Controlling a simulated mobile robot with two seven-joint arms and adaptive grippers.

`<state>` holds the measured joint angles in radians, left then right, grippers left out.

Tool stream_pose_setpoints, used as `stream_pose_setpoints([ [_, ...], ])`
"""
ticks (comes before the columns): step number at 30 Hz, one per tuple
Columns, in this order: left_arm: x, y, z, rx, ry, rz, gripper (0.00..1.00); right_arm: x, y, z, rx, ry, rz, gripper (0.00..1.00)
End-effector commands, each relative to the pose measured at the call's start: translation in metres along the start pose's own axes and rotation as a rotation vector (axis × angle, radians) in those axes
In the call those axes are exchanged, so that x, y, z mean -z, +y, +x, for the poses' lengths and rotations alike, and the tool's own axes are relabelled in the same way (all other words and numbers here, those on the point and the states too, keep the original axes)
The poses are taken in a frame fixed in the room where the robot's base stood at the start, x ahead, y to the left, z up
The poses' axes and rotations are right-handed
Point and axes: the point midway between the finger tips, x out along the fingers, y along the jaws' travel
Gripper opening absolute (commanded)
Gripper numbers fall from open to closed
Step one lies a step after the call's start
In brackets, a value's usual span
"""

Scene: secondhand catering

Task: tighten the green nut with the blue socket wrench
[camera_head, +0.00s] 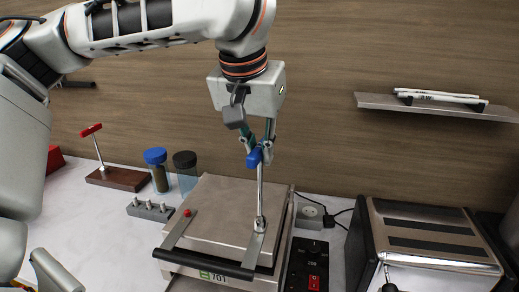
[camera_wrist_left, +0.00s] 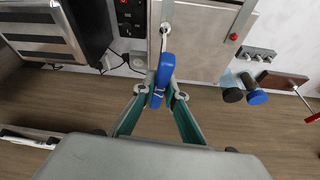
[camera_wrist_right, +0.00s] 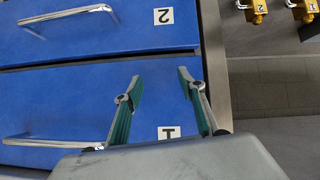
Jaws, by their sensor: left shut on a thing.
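The blue socket wrench has a blue handle (camera_head: 254,158) and a long metal shaft, and stands nearly upright. My left gripper (camera_head: 260,150) is shut on the blue handle, which also shows between its fingers in the left wrist view (camera_wrist_left: 163,75). The wrench's socket end rests at the right bracket of the press's black handle bar (camera_head: 218,264). I cannot make out the green nut; the socket end may cover it. My right gripper (camera_wrist_right: 155,88) is open and empty, with its fingers apart in front of blue drawers.
The grey flat-topped press (camera_head: 225,205) stands on the pale counter. A red-handled tool on a wooden block (camera_head: 118,178), two lidded jars (camera_head: 156,170) and a socket rack (camera_head: 150,210) are to its left. A toaster (camera_head: 425,235) is at right, a shelf (camera_head: 435,106) above. Blue drawers (camera_wrist_right: 100,85) face my right gripper.

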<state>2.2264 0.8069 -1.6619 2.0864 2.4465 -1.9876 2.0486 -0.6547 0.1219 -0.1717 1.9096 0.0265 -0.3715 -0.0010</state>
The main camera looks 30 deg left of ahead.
Motion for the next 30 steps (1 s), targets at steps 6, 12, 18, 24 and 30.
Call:
stream_pose_setpoints([
  [6, 0.0013, 0.0006, -0.0015, 0.038, 0.005, -0.108, 0.0, 0.0013, -0.0017, 0.0003, 0.0, 0.001, 0.007, 0.4],
  [12, 0.0012, 0.0006, -0.0014, 0.038, 0.004, -0.108, 0.0, 0.0016, -0.0022, 0.0004, 0.0, 0.002, 0.008, 0.4],
  [18, 0.0019, 0.0013, -0.0028, 0.086, 0.008, -0.224, 0.0, 0.0015, -0.0021, 0.0004, 0.0, 0.002, 0.008, 0.4],
  [24, 0.0024, 0.0014, -0.0024, 0.174, 0.009, -0.454, 0.0, 0.001, -0.0011, 0.0002, 0.0, 0.001, 0.004, 0.4],
  [30, 0.0016, 0.0012, -0.0015, 0.216, 0.004, -0.573, 0.0, 0.0, 0.0011, -0.0001, 0.0, 0.0, -0.005, 0.4],
])
